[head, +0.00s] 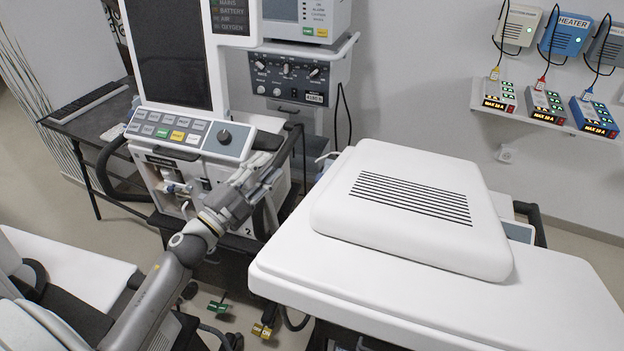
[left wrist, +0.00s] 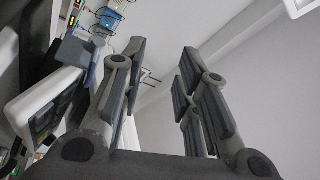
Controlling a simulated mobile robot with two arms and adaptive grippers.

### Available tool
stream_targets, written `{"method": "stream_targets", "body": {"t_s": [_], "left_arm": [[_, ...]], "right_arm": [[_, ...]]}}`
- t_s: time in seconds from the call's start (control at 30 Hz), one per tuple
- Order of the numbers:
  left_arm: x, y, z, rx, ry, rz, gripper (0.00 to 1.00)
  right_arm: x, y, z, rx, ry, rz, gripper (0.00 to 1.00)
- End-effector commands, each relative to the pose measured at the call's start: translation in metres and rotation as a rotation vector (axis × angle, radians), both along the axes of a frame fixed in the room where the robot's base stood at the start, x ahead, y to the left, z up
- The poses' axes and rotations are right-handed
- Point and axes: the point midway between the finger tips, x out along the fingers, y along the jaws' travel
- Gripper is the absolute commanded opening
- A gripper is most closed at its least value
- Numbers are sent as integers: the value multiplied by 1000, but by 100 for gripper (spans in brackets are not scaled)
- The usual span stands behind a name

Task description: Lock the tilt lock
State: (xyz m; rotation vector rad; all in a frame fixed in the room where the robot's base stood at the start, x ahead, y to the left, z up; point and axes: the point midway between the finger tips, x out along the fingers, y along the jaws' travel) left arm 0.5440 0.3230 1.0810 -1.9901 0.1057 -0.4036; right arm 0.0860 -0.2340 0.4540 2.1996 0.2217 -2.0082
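No part labelled as a tilt lock can be read. A green tagged pedal or lever (head: 219,306) and a yellow one (head: 262,330) show low down, left of the white bed (head: 300,262); I cannot tell whether either is the tilt lock. My left gripper (head: 270,168) is raised in front of the ventilator, left of the bed and well above these tags. In the left wrist view the left gripper (left wrist: 163,58) has its fingers wide apart with nothing between them. My right gripper is not in view.
The ventilator (head: 178,133) with its button panel and screen stands behind my left gripper. A dark side table (head: 85,125) is at the left. A white padded cover (head: 400,235) lies on the bed. A wall shelf (head: 545,122) holds several small power boxes at the right.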

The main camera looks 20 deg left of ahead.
Motion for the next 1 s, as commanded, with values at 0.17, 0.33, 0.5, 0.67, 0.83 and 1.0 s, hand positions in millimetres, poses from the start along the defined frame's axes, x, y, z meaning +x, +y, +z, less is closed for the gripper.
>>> {"method": "stream_targets", "body": {"t_s": [0.17,0.33,0.5,0.67,0.83,1.0], "left_arm": [[-1,-11,-3,208,-41,-206,29],[-10,-14,-19,365,-20,-383,29],[-19,-12,-33,446,13,-490,29],[-20,-15,-36,467,23,-520,29],[-4,-33,-33,464,20,-522,29],[19,-58,-34,461,20,-520,29]], "right_arm": [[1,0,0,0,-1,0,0],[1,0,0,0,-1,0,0],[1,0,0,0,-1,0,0],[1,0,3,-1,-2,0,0],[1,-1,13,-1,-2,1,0],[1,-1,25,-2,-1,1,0]]}}
